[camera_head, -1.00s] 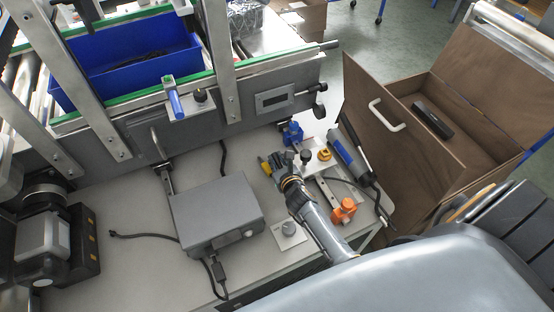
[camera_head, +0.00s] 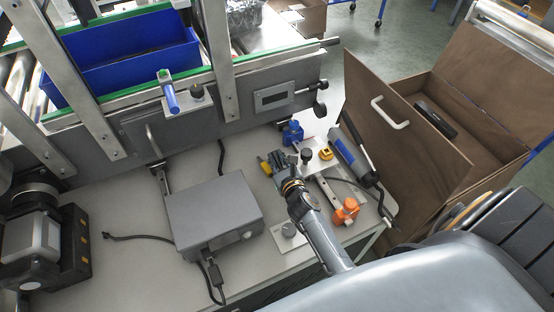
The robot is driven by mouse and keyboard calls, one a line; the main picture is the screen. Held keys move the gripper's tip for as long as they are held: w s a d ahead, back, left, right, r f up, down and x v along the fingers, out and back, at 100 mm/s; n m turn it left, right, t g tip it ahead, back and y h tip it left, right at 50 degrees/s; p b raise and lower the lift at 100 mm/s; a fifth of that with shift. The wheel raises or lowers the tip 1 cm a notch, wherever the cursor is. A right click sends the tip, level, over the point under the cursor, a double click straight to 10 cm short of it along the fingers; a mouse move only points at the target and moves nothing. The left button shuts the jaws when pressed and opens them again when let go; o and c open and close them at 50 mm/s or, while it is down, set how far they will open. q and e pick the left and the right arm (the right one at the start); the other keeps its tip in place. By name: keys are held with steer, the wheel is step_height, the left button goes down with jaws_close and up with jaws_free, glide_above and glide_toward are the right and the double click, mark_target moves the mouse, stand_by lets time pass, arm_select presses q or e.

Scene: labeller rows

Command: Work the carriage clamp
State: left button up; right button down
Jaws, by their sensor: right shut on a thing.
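My right gripper (camera_head: 279,165) reaches in from the lower right over the bench. It is shut at the small clamp fittings, apparently on the carriage clamp, whose gripped part is mostly hidden by the fingers. A yellow-ended part (camera_head: 265,167) shows just left of the fingertips. A bright metal plate (camera_head: 324,158) with a black knob (camera_head: 307,155) and a yellow knob (camera_head: 326,153) lies right of the gripper. A blue fitting (camera_head: 292,133) stands behind it. An orange fitting (camera_head: 347,209) sits to the right of my wrist. My left gripper is not in view.
A grey box (camera_head: 214,212) with a cable stands left of my right arm. A blue-handled tool (camera_head: 348,155) lies to the right. A conveyor with a blue bin (camera_head: 135,62) runs behind. An open brown case (camera_head: 410,130) borders the right.

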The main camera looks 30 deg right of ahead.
steer(key=c, duration=1.3)
jaws_free()
steer(key=v, duration=1.2)
